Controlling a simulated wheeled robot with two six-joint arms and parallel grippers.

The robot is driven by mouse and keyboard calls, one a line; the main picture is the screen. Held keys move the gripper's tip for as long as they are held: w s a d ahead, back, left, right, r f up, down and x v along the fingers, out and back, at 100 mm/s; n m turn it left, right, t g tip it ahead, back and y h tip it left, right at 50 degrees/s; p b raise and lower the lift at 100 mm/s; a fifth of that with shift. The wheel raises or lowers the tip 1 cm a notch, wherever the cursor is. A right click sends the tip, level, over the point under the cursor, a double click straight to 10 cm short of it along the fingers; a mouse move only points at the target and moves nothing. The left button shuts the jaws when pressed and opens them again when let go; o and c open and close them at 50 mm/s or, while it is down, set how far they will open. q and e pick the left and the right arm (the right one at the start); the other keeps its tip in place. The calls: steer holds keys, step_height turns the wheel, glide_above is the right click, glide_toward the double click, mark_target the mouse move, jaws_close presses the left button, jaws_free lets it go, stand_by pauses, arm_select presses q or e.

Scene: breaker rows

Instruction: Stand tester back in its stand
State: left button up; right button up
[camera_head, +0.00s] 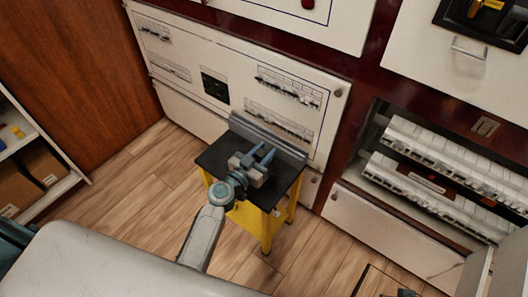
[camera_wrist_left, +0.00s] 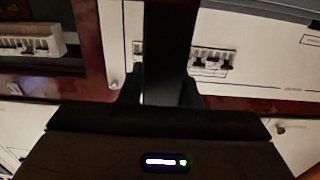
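My left gripper (camera_head: 255,156) is above the black top of a small yellow stand-table (camera_head: 215,160), its two blue-grey fingers pointing toward the panel with a gap between them. In the left wrist view a long dark bar (camera_wrist_left: 170,50) runs from the top edge down between the dark finger shapes. It may be the tester, but I cannot tell if the fingers grip it. A dark body with a white bar and green light (camera_wrist_left: 165,162) fills the bottom of that view. I cannot make out the tester's stand for certain.
A grey raised ledge (camera_head: 268,138) runs along the table's back edge, close to the white breaker panel (camera_head: 180,58). An open bay with breaker rows (camera_head: 440,180) is at right. Shelves with boxes (camera_head: 40,165) are at left. Wooden floor (camera_head: 135,190) is clear left of the table.

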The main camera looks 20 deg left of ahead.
arm_select(q)
steer(key=o, duration=0.3)
steer(key=shift+s, duration=0.1)
steer(key=b+v, duration=0.2)
steer(key=v, duration=0.5)
steer(key=shift+s+a+f+b, duration=0.1)
steer(key=shift+s+a+b, duration=0.05)
steer(key=shift+s+b, duration=0.25)
steer(key=shift+r+b+v, duration=0.1)
steer(key=shift+b+v, duration=0.25)
steer(key=shift+v, duration=0.65)
steer(key=shift+r+b+v, duration=0.15)
steer(key=shift+b+v, duration=0.15)
steer(key=shift+v, duration=0.65)
arm_select(e)
steer(key=shift+a+r+t+y, duration=0.15)
steer(key=shift+a+r+t, duration=0.3)
steer(key=shift+r, duration=0.3)
steer(key=shift+a+r+t+y, duration=0.1)
steer(key=shift+a+r+t, duration=0.3)
steer(key=shift+r, duration=0.3)
steer(key=shift+a+r+t+y, duration=0.15)
steer(key=shift+a+r+t, duration=0.25)
steer(key=shift+r, duration=0.35)
